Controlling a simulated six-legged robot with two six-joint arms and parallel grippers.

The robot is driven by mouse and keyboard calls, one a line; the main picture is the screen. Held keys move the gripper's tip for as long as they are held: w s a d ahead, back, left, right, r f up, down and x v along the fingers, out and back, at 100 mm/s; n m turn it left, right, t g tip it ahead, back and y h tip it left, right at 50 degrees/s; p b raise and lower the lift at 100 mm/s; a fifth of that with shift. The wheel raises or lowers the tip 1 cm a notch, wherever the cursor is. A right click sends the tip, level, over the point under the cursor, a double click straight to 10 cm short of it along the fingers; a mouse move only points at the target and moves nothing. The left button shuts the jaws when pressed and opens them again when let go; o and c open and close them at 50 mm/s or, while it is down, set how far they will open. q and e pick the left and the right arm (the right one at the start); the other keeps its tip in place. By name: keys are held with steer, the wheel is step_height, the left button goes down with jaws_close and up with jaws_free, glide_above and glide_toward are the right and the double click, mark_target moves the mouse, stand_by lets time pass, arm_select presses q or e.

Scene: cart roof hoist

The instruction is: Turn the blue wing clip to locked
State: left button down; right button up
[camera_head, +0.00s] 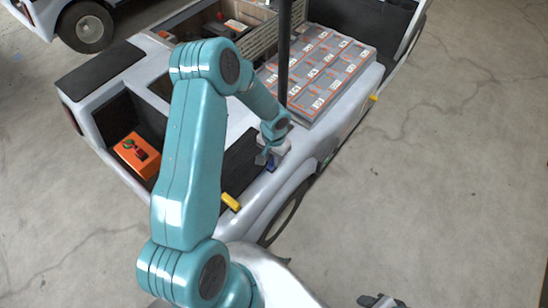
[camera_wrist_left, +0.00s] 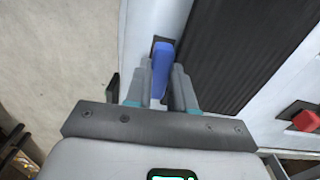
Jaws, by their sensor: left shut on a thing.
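The blue wing clip (camera_wrist_left: 162,62) sits on a dark base plate on the cart's pale side, beside a black ribbed panel. In the left wrist view it stands between the two fingers of my left gripper (camera_wrist_left: 161,90), which is shut on it. In the head view my left gripper (camera_head: 267,154) is at the cart's near edge, and a bit of the blue clip (camera_head: 271,163) shows under it. The lock markings cannot be made out. A dark piece at the bottom edge of the head view looks like part of my right gripper (camera_head: 380,300); its jaws cannot be made out.
Yellow clips (camera_head: 231,202) and (camera_head: 373,98) sit along the cart's edge, and a red clip (camera_wrist_left: 305,120) shows in the wrist view. A grey panel of labelled cells (camera_head: 322,70) lies beside a black post (camera_head: 284,50). An orange box (camera_head: 137,153) sits in a compartment. The floor at right is clear.

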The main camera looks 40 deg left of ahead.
arm_select(q)
steer(key=n+b, duration=0.3)
steer(key=b, duration=0.1)
steer(key=n+b, duration=0.3)
steer(key=b, duration=0.2)
steer(key=a+n+b, duration=0.1)
steer(key=n+b, duration=0.3)
steer(key=shift+s+f, duration=0.2)
steer(key=shift+s, duration=0.05)
steer(key=n+b, duration=0.3)
steer(key=shift+s+r+n, duration=0.1)
steer(key=shift+s+n, duration=0.1)
steer(key=shift+n, duration=0.1)
steer(key=shift+s+r+n+b, duration=0.15)
steer(key=shift+n+b, duration=0.9)
steer(key=shift+n, duration=0.75)
steer(key=c, duration=1)
jaws_free()
steer(key=shift+o, duration=0.2)
step_height(320, 180, up, 16)
steer(key=p, duration=0.4)
steer(key=shift+r, duration=0.2)
